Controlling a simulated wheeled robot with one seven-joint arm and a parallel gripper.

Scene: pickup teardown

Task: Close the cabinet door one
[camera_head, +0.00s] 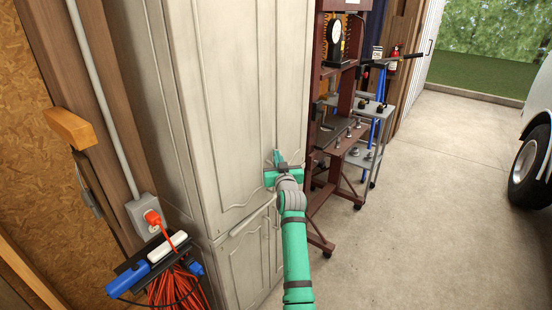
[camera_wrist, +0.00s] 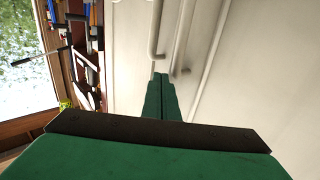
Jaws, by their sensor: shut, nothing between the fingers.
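The tall cream cabinet (camera_head: 183,100) stands at the centre left in the head view, with panelled upper doors (camera_head: 235,75) and lower doors (camera_head: 245,262). The upper doors look flush or nearly so; I cannot tell whether a small gap remains. My green gripper (camera_head: 277,157) is in front of the upper doors, near their lower part. In the wrist view its fingers (camera_wrist: 160,82) are together and empty, pointing at the pale door front (camera_wrist: 255,80). Two bar handles (camera_wrist: 154,35) stand just beyond the fingertips. I cannot tell whether the fingertips touch the door.
A dark red shelf cart (camera_head: 312,130) stands right beside the cabinet. A grey outlet box (camera_head: 148,215) and an orange cord (camera_head: 178,288) are at the left. Concrete floor (camera_head: 430,200) is open at the right, with a vehicle wheel (camera_head: 530,168) at the far right.

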